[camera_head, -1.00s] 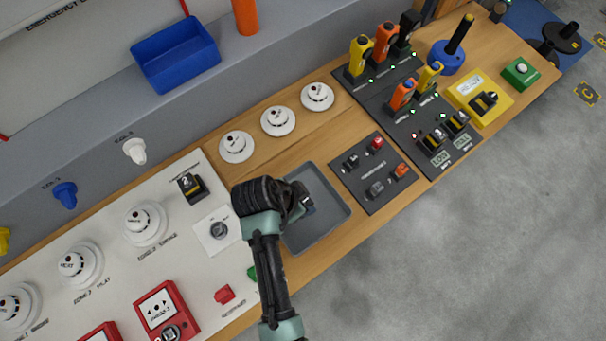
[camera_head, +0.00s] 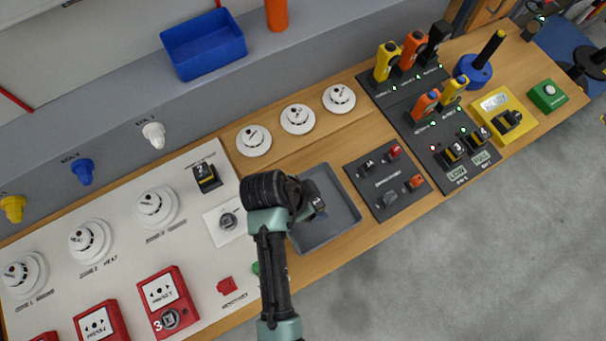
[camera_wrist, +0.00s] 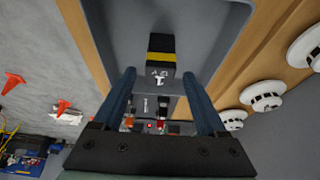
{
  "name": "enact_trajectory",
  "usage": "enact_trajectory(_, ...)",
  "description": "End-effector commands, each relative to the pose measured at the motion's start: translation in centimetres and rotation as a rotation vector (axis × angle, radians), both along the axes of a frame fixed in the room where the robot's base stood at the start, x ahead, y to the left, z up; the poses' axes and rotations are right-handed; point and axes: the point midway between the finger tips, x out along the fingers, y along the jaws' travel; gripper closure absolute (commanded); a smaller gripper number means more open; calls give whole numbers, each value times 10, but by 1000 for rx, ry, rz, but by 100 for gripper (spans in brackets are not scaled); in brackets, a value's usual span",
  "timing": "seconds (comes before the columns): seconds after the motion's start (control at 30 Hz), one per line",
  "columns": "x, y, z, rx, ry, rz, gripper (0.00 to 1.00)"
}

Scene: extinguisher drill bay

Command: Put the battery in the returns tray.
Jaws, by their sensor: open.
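In the wrist view a black battery (camera_wrist: 161,48) with a yellow band lies in the grey returns tray (camera_wrist: 230,28). My gripper (camera_wrist: 159,82) is open, its two blue fingers spread to either side of the battery's near end. I cannot tell whether the fingers touch it. In the head view my gripper (camera_head: 316,208) is over the middle of the grey tray (camera_head: 340,232), and my wrist hides the tray's left part. The battery cannot be made out clearly there.
A dark panel with small switches (camera_head: 388,178) is right of the tray. Round detectors (camera_head: 298,118) stand behind it. Another black and yellow block (camera_head: 206,177) sits on the white panel at left. More such blocks (camera_head: 453,153) stand in the right dark panel.

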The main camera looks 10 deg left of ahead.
Motion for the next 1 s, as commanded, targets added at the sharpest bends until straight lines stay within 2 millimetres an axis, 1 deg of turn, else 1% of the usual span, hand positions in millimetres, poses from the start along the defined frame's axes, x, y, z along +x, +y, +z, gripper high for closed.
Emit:
enact_trajectory(0.3, -14, 22, 61, 1, -5, 4, 25)
enact_trajectory(0.4, -18, 26, 77, 0, -4, 2, 25)
enact_trajectory(0.53, -22, 31, 91, 1, -1, 3, 25)
enact_trajectory(0.73, -23, 33, 99, 2, -4, 4, 25)
enact_trajectory(0.77, -20, 34, 101, 4, -12, 9, 25)
enact_trajectory(0.8, -13, 34, 105, 10, -36, 24, 25)
enact_trajectory(0.87, 7, 35, 119, 24, -97, 67, 25)
enact_trajectory(0.97, 58, 39, 168, 42, -285, 193, 25)
enact_trajectory(1.0, 82, 40, 197, 39, -386, 256, 25)
